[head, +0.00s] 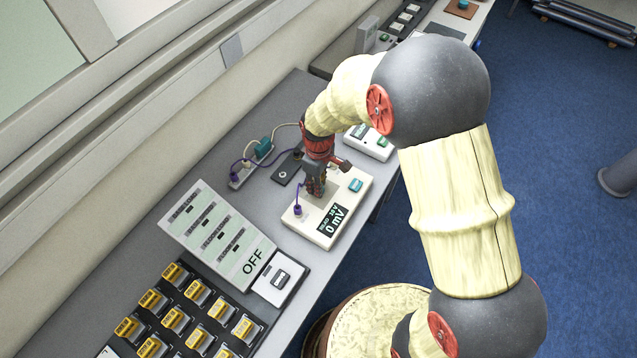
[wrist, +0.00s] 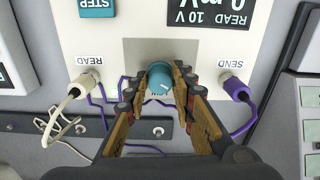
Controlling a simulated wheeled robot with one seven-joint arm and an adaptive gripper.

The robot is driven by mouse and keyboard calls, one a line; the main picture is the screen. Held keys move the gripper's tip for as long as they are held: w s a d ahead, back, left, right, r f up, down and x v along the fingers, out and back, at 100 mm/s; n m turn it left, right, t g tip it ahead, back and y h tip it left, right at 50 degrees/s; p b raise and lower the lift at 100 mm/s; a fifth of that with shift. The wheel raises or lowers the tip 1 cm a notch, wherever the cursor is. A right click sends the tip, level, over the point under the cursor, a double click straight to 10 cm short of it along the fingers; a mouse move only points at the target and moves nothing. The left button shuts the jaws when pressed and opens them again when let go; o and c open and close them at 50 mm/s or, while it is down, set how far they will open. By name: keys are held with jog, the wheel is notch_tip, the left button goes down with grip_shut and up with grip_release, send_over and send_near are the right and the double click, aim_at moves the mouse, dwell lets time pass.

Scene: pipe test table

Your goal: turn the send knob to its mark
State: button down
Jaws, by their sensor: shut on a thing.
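The send knob (wrist: 159,76) is a round teal knob with a white pointer line, on a grey plate (wrist: 140,50) of the white test box (head: 331,231). In the wrist view my gripper (wrist: 158,84) has one finger on each side of the knob and is shut on it. The label below the knob is mostly covered, and I cannot make out the mark. In the head view my gripper (head: 316,186) points down onto the box and hides the knob. The box's display (head: 333,219) reads 0 mV.
A purple lead is plugged in at SEND (wrist: 236,84) and a cream lead at READ (wrist: 82,85), either side of the fingers. A teal STEP button (wrist: 97,8) is on the box. A tilted OFF board (head: 216,233) and yellow switches (head: 175,318) stand nearer.

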dwell(0.5)
jog(key=c, duration=1.5)
grip_release()
jog(key=shift+r, duration=0.1)
notch_tip(320, 180, up, 12)
